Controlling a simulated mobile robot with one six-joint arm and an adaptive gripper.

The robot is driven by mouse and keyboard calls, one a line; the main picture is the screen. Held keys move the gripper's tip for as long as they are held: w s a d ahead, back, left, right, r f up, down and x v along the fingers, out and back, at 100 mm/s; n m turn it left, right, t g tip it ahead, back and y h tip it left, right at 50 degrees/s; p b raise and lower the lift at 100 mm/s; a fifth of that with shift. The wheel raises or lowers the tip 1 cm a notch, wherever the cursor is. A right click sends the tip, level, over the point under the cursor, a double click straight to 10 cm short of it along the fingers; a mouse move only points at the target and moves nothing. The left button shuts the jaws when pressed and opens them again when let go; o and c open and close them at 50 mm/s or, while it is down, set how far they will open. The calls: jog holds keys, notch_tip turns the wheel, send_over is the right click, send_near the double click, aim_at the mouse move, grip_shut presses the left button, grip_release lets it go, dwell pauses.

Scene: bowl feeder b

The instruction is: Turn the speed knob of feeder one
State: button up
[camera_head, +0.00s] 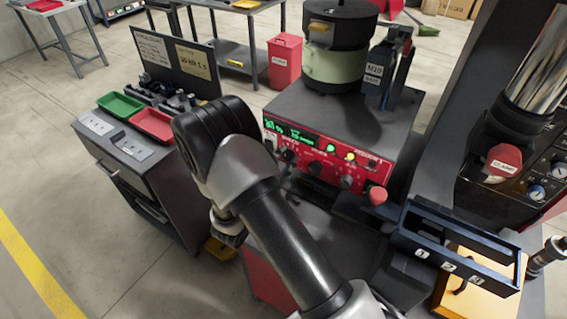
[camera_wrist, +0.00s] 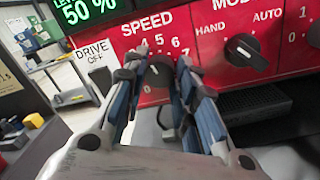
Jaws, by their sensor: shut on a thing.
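The feeder's red control panel (camera_head: 330,152) stands in the middle of the head view, below the round bowl (camera_head: 335,62). In the wrist view the speed knob (camera_wrist: 159,72) is a black dial under the word SPEED, with numbers around it. My gripper (camera_wrist: 160,68) is at the panel, with one finger on each side of the speed knob, and is shut on it. The fingers hide the sides of the knob and part of its scale. In the head view my arm hides the gripper's fingertips.
A black mode knob (camera_wrist: 242,47) marked HAND and AUTO sits right of the speed knob. A DRIVE OFF label (camera_wrist: 97,50) is to its left. A dark cabinet with a green tray (camera_head: 120,105) and a red tray (camera_head: 153,124) stands left of my arm.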

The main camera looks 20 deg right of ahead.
dwell(0.4)
jog(key=o, duration=1)
jog(key=shift+o, duration=0.2)
jog(key=v, duration=1.2)
